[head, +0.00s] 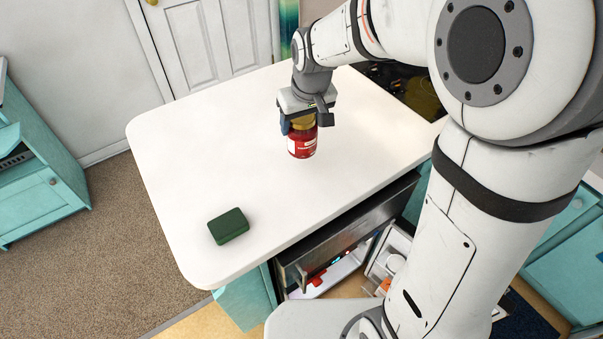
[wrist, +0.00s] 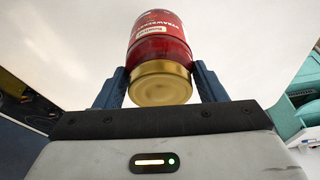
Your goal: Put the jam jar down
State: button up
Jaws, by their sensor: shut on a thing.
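The jam jar (head: 302,142) is red with a white label and a gold lid, and it is upright at the white countertop (head: 190,150). My gripper (head: 303,119) comes down from above and is shut on the jar near its lid. In the wrist view, the two dark blue fingers (wrist: 160,84) stand on both sides of the jar (wrist: 160,45), with the gold lid towards the camera. I cannot tell whether the jar's base touches the countertop or is just above it.
A dark green box (head: 229,226) lies near the front left of the countertop. A teal cabinet (head: 40,190) stands at far left.

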aim_at(300, 152)
jog(key=shift+a, duration=0.15)
jog(key=shift+f, duration=0.1)
notch_tip(300, 152, down, 10)
jog(key=shift+a+r+p, duration=0.1)
jog(key=shift+r+p, duration=0.05)
jog(key=shift+p, duration=0.6)
jog(key=o, duration=1.4)
jog(key=shift+s, duration=0.1)
